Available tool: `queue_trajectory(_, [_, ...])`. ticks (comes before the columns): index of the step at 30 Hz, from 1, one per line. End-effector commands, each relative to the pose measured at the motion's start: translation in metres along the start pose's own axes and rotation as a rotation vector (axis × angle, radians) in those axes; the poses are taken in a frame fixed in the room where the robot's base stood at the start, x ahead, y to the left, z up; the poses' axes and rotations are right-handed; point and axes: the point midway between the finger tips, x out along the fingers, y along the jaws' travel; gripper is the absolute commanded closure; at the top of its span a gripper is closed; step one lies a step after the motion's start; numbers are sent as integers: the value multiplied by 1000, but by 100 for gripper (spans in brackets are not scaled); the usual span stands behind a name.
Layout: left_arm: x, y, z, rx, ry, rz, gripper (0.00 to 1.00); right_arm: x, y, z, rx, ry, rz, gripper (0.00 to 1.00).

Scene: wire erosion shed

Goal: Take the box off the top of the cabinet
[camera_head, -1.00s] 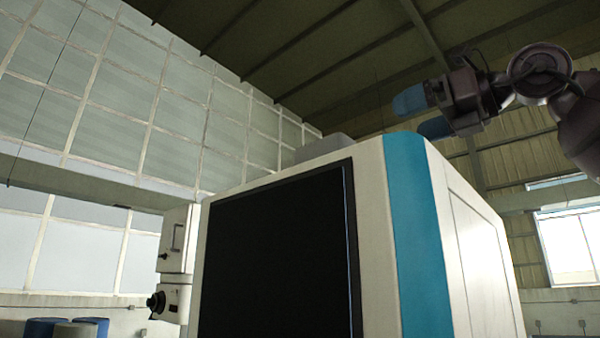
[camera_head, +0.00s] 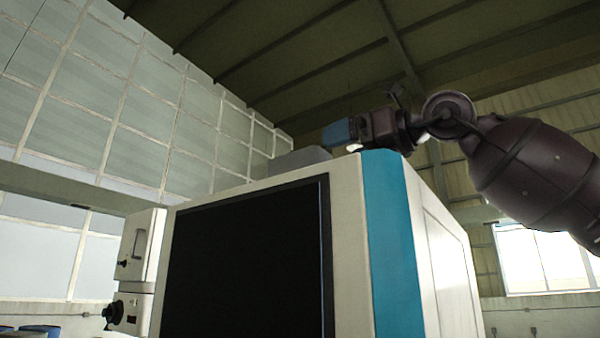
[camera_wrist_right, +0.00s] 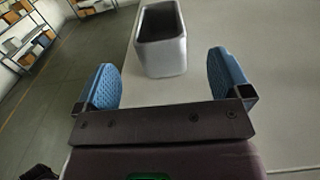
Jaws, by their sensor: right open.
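In the right wrist view the box (camera_wrist_right: 161,40) stands upright on the pale cabinet top (camera_wrist_right: 245,30), ahead of my right gripper. My right gripper (camera_head: 338,138) is just above the cabinet top, to the right of the box. Its blue fingers are spread wide and empty; the wrist view shows the right gripper (camera_wrist_right: 165,85) with the box beyond and between the finger lines, apart from both. My left gripper is not in view.
The cabinet has a large black panel (camera_head: 250,265) and a blue corner strip (camera_head: 390,250). In the wrist view a shelf with boxes (camera_wrist_right: 25,35) stands far off at the left, across open floor (camera_wrist_right: 60,90). The rest of the visible cabinet top is clear.

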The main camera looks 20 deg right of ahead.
Motion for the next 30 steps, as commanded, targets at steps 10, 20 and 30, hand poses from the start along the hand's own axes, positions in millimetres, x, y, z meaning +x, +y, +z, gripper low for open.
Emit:
queue_trajectory(10, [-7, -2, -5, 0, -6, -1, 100, 39, 0, 1, 1, 0, 0, 4])
queue_trajectory(20, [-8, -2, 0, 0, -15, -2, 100, 39, 0, 0, 0, 0, 0, 27])
queue_trajectory(30, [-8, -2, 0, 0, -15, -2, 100, 39, 0, 0, 0, -1, 0, 61])
